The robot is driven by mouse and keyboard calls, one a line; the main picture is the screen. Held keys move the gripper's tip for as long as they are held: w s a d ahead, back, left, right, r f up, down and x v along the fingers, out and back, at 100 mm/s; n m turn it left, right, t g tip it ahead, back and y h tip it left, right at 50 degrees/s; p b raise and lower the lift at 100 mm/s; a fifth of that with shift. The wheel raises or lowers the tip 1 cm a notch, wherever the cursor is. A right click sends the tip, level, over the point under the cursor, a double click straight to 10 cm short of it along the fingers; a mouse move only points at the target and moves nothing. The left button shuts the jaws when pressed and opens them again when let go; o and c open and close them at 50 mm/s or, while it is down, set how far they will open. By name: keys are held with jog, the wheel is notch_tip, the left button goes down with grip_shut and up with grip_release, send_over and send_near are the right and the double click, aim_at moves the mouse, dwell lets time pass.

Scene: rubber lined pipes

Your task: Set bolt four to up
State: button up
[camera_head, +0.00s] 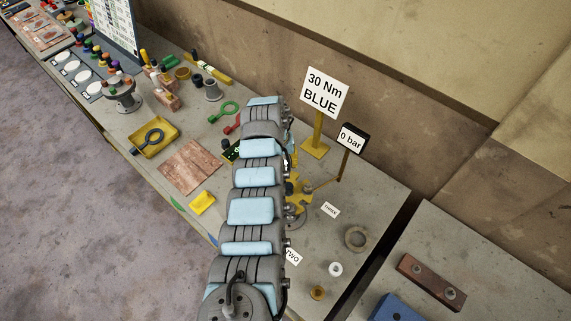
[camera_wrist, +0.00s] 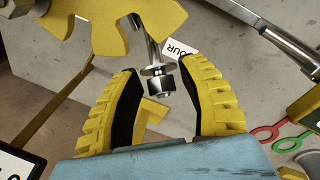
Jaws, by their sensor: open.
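A silver bolt (camera_wrist: 158,83) with a dark-banded end shows in the wrist view, beside a tag (camera_wrist: 182,48) reading "OUR", its first letter hidden. My gripper (camera_wrist: 160,66) is open, its yellow, black-padded fingers on either side of the bolt's end. A gap shows on both sides, and I cannot tell any contact. A yellow toothed flange (camera_wrist: 125,25) is at the top left of the wrist view. In the head view, the flange (camera_head: 299,197) is partly hidden behind my arm, and the bolt and my gripper are hidden.
Tags "TWO" (camera_head: 293,257) and "THREE" (camera_head: 331,209) lie near the flange. A "30 Nm BLUE" sign (camera_head: 323,92) and a "0 bar" gauge (camera_head: 351,138) stand behind it. Green (camera_wrist: 288,144) and red (camera_wrist: 267,134) ring-ended tools lie at the wrist view's right.

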jog(key=shift+d+f, duration=0.1)
jog(key=shift+f, duration=0.55)
grip_shut()
